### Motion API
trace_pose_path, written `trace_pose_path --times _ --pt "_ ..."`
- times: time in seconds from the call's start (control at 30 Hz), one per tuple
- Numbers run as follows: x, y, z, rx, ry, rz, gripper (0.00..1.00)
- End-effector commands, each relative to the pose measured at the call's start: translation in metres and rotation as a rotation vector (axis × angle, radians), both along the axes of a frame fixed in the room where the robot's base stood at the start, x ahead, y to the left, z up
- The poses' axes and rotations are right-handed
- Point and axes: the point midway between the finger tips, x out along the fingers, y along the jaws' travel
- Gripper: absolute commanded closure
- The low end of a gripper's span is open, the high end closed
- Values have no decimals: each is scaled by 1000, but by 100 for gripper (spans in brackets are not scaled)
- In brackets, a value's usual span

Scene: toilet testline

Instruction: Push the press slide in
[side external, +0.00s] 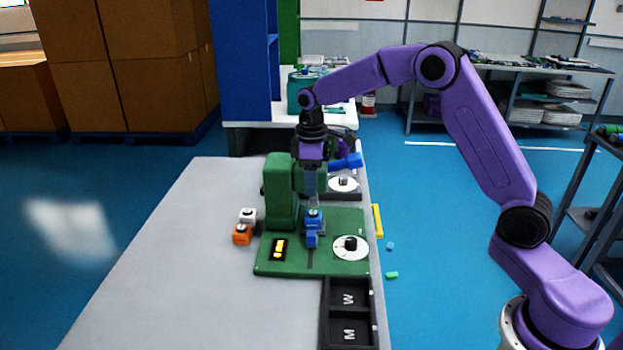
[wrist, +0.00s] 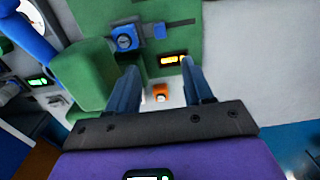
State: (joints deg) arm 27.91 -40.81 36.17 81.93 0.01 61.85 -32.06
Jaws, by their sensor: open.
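The green press station (side external: 280,190) stands on the table, with a tall green column and a flat green base. The blue press slide (side external: 313,222) sits on the base beside the column, at one end of a dark slot. In the wrist view the slide (wrist: 125,40) is at the upper left, with a round knob on top and a smaller blue part along the slot. My gripper (side external: 311,192) points down near the column, above the slide in the picture. In the wrist view my gripper (wrist: 158,68) is open with nothing held; the slide lies outside its fingers.
A yellow-lit display (side external: 280,249) and a white dial (side external: 351,248) are on the base. A blue lever (side external: 346,162) is behind my gripper. Black bins (side external: 325,315) stand in front. The table's left is clear.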

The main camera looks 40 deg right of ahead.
Motion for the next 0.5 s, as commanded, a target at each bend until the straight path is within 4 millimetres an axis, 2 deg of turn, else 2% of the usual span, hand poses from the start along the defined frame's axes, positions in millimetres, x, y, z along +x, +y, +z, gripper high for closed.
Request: trace_pose_path --times 0.33,0.5 --pt "-1 1 0 -6 -2 -22 47" --pt "-6 5 -3 -48 -24 -186 47"
